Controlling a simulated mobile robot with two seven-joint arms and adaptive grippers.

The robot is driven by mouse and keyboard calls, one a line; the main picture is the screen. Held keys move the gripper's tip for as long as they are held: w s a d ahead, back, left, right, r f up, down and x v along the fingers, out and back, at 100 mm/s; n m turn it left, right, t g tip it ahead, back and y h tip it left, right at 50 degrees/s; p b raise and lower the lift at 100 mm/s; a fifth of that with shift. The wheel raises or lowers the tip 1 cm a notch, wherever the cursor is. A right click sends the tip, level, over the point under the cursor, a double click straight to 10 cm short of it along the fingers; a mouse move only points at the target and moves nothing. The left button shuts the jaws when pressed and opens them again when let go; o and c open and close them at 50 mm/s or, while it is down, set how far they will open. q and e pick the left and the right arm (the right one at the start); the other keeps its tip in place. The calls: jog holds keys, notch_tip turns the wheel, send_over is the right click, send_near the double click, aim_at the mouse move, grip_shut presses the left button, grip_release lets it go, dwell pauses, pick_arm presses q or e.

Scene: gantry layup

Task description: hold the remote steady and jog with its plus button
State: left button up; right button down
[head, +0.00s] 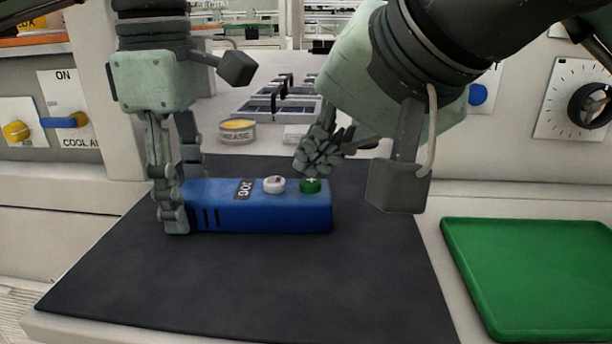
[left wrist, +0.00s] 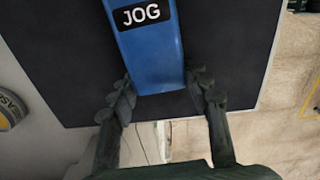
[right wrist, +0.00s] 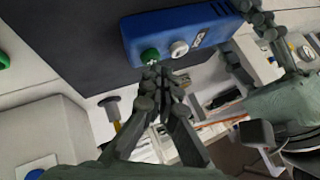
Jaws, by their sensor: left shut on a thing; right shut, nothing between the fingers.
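The blue remote (head: 258,211) lies flat on a dark mat (head: 270,280), with a JOG label, a white button (head: 274,184) and a green plus button (head: 311,186) on its top. My left gripper (head: 180,215) is shut around the remote's left end; in the left wrist view its fingers (left wrist: 160,95) flank the remote (left wrist: 150,50). My right gripper (head: 306,168) is shut and empty, its fingertips right by the green button. In the right wrist view the fingertips (right wrist: 152,75) are close to the green button (right wrist: 149,56); whether they touch it I cannot tell.
A green tray (head: 535,275) lies to the right of the mat. A round tin (head: 237,131) stands behind the mat. Panels with a yellow knob (head: 16,131), a blue switch (head: 66,121) and a dial (head: 590,104) are behind. The front of the mat is clear.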

aim_at(316, 185)
jog(key=shift+f, duration=0.6)
dwell(0.3)
jog(key=shift+r, duration=1)
jog(key=shift+r, duration=2.5)
pick_arm(q)
jog(key=o, duration=1.5)
jog(key=shift+r, duration=0.15)
